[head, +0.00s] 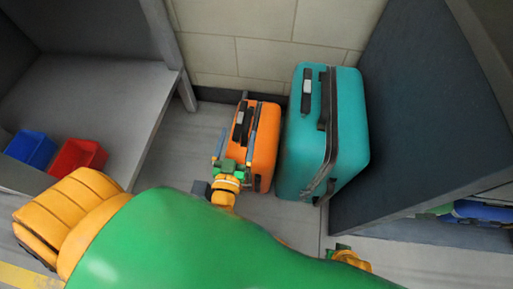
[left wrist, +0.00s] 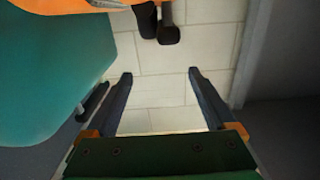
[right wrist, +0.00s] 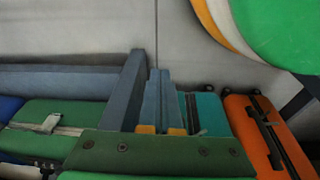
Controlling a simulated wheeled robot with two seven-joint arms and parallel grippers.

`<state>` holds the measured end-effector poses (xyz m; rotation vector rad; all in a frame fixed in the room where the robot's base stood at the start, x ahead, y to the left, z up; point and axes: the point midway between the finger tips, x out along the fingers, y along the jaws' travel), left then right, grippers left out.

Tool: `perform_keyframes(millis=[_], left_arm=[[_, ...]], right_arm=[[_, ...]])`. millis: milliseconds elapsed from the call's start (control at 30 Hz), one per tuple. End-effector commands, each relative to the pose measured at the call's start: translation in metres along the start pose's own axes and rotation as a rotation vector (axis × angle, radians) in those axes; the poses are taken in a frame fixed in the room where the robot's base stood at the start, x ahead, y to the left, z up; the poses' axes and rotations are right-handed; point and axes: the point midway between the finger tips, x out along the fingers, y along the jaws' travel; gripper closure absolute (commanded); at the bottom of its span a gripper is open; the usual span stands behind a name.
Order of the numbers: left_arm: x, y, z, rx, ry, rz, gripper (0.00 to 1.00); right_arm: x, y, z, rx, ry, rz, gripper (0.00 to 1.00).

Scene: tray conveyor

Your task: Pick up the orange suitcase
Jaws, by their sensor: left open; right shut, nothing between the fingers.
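The orange suitcase (head: 264,146) stands upright on the floor against the tiled wall, its black handle on the top. My left gripper (head: 237,135) is open over the suitcase's near left part, with its fingers spread and pointing toward the wall. In the left wrist view, tiled wall shows between the open fingers (left wrist: 160,74); the orange suitcase (left wrist: 62,5) and a black part of it lie beyond them at the top edge. My right gripper (right wrist: 160,74) is shut and empty, away from the orange suitcase (right wrist: 265,145), which shows at the right.
A teal suitcase (head: 345,125) stands close on the right of the orange one. A dark panel (head: 425,110) rises farther right. At left is a grey bench (head: 100,95) with a blue bin (head: 32,148) and a red bin (head: 78,158). A green suitcase (right wrist: 60,117) lies near the right gripper.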

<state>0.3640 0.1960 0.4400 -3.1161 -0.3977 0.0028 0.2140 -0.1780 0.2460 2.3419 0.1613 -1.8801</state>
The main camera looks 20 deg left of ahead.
Motion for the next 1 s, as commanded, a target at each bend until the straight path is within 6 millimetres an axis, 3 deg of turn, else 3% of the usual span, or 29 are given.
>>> perform_keyframes(millis=[33,200,433,800,1000], left_arm=[[0.000,0.000,0.012,0.000,0.001,-0.001,0.11],[0.000,0.000,0.030,0.000,0.001,-0.001,0.11],[0.004,0.000,0.040,0.000,0.002,-0.001,0.11],[0.061,-0.005,0.045,-0.001,0.004,0.000,0.11],[0.071,-0.005,0.042,0.000,0.000,0.000,0.11]], right_arm=[[0.002,-0.002,-0.005,0.002,0.010,-0.004,1.00],[-0.017,-0.007,-0.021,0.006,0.024,-0.016,1.00],[-0.038,-0.010,-0.030,0.007,0.035,-0.024,1.00],[-0.085,-0.009,-0.038,0.007,0.069,-0.026,1.00],[-0.096,-0.009,-0.038,0.007,0.071,-0.026,1.00]])
